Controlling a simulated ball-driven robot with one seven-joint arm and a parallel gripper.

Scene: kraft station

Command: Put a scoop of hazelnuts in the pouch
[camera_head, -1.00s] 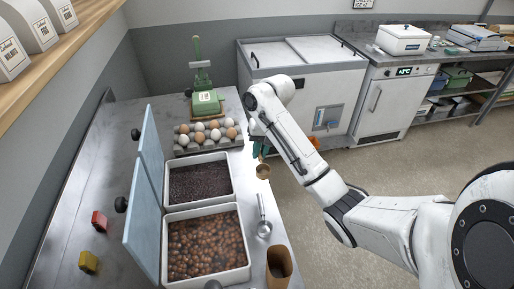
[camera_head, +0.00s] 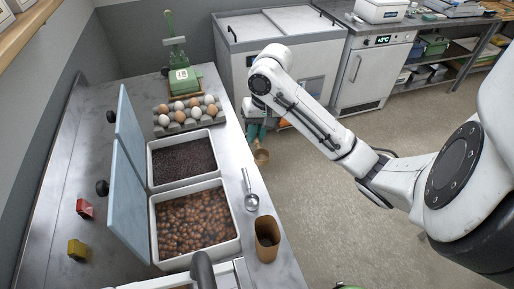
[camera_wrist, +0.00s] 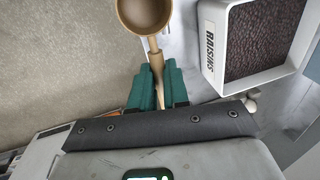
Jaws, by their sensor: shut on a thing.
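My gripper (camera_head: 256,133) is shut on the handle of a tan scoop (camera_head: 261,157), held off the right edge of the counter, over the floor. In the wrist view its green fingers (camera_wrist: 158,88) clamp the handle, and the round scoop bowl (camera_wrist: 146,12) looks empty, cut by the top edge. The hazelnuts (camera_head: 195,225) lie in an open white bin (camera_head: 236,247) on the counter. The brown pouch (camera_head: 267,238) stands upright with its top open, right of that bin, near the counter edge. My gripper is beyond both, farther back.
A raisins bin (camera_head: 217,170) stands behind the hazelnuts; its label shows in the wrist view (camera_wrist: 209,47). Blue lids (camera_head: 126,200) stand upright left of the bins. A metal scoop (camera_head: 250,199) lies beside the hazelnut bin. An egg tray (camera_head: 187,118) and green device (camera_head: 181,78) stand behind.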

